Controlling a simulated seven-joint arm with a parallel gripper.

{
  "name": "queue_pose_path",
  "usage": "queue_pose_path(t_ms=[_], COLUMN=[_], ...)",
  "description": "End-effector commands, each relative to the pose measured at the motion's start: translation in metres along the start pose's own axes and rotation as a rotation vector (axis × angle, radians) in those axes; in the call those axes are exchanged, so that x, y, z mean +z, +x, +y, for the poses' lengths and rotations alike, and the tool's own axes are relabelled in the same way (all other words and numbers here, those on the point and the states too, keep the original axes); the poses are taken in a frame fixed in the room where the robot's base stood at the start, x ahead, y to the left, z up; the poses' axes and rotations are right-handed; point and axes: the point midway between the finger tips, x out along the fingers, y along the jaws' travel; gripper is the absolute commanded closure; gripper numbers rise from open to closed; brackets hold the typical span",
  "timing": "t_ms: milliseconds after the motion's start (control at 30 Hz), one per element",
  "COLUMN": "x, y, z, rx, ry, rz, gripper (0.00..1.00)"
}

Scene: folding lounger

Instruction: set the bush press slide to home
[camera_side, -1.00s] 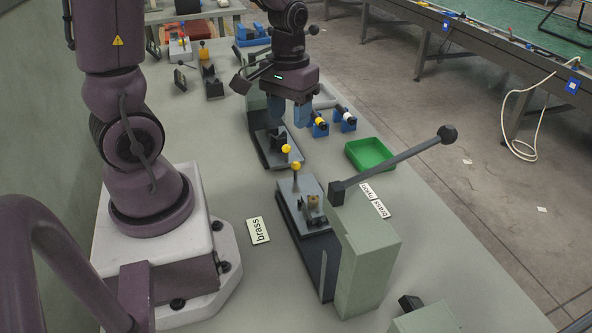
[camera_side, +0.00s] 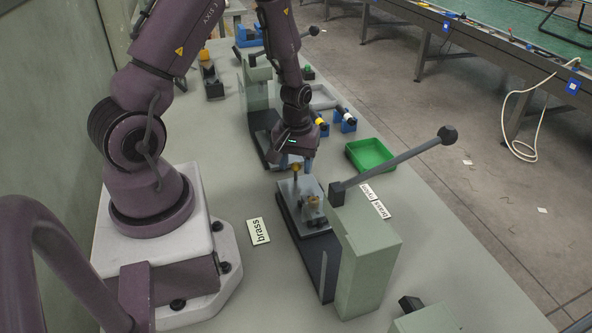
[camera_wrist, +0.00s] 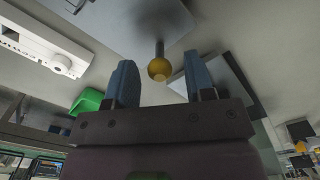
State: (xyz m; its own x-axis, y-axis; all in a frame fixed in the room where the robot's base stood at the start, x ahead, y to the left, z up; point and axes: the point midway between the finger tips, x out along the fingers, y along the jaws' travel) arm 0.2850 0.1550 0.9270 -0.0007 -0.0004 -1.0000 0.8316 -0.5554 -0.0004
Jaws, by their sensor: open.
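The near bush press (camera_side: 368,265) has a pale green-grey body and a long lever with a black ball. Its grey slide (camera_side: 289,190) sits on a dark base and carries an upright pin with a yellow ball knob (camera_side: 295,168). A small brass-coloured bush (camera_side: 313,202) is on the slide side of the press, partly hidden. My gripper (camera_side: 300,163) is just above the slide, at the knob. In the wrist view my gripper (camera_wrist: 160,76) is open, and the knob (camera_wrist: 160,69) shows between its two blue fingers. Contact with either finger cannot be made out.
A second press (camera_side: 257,90) stands behind my gripper. A green tray (camera_side: 370,155) lies to the right, with blue holders (camera_side: 345,123) behind it. A "brass" label (camera_side: 258,231) lies left of the near press, and two small labels (camera_side: 374,200) lie beside the lever.

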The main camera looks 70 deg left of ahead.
Motion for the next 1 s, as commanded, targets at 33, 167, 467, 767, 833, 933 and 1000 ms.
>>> queue_pose_path(t_ms=[33,167,467,767,833,933,1000], x=[0.0,0.0,0.0,0.0,0.0,0.001,0.007], y=[0.008,0.02,0.026,0.026,0.026,0.026,0.026], z=[0.0,0.0,0.0,0.0,0.0,0.001,0.006], rx=[-0.001,-0.001,0.0,0.0,0.0,0.0,0.001], ry=[-0.001,-0.001,0.0,0.0,0.0,0.002,0.006], rz=[-0.002,0.0,0.001,0.001,0.001,0.001,0.0], gripper=[0.51,0.51,0.51,0.99,1.0,1.0,1.0])
